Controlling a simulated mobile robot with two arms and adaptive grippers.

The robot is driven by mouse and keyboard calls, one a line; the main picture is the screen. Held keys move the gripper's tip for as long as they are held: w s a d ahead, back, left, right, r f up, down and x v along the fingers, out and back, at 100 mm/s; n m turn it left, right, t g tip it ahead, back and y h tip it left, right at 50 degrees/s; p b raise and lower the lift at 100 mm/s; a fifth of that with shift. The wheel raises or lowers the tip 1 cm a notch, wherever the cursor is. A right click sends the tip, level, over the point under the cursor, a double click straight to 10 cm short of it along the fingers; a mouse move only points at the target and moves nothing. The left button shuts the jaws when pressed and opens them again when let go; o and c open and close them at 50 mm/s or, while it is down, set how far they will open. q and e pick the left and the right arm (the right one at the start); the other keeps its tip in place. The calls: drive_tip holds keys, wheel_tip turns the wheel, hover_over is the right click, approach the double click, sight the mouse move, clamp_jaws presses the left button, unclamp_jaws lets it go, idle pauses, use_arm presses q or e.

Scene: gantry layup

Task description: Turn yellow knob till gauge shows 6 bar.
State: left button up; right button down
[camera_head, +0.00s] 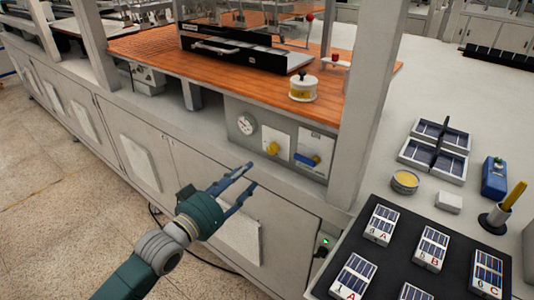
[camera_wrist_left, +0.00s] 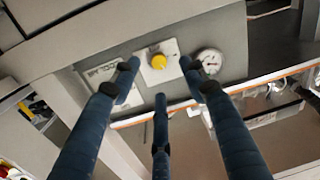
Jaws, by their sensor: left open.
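The yellow knob (camera_head: 272,148) sits on a pale plate on the grey front panel below the orange worktop. The round white gauge (camera_head: 246,123) is to its left; its needle is too small to read. My left gripper (camera_head: 246,182) is open and empty, in front of the panel, below and left of the knob and apart from it. In the left wrist view the yellow knob (camera_wrist_left: 158,61) shows beyond and between the spread fingers (camera_wrist_left: 160,85), with the gauge (camera_wrist_left: 209,61) to its right. My right gripper is not in view.
A blue-handled valve (camera_head: 307,159) is on the panel right of the knob. A grey post (camera_head: 366,95) rises to the right. A black mat (camera_head: 385,275) with several labelled solar-cell blocks lies at the lower right. Open floor (camera_head: 50,220) is at the left.

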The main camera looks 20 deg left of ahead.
sight(270, 150)
use_arm(q)
drive_tip(key=x, duration=0.3)
drive_tip(key=r+p+x, duration=0.1)
drive_tip(key=x, duration=0.3)
drive_tip(key=r+x, duration=0.1)
drive_tip(key=x, duration=0.2)
drive_tip(key=shift+w+d, duration=0.25)
drive_tip(key=shift+d, duration=0.25)
drive_tip(key=shift+r, duration=0.1)
clamp_jaws()
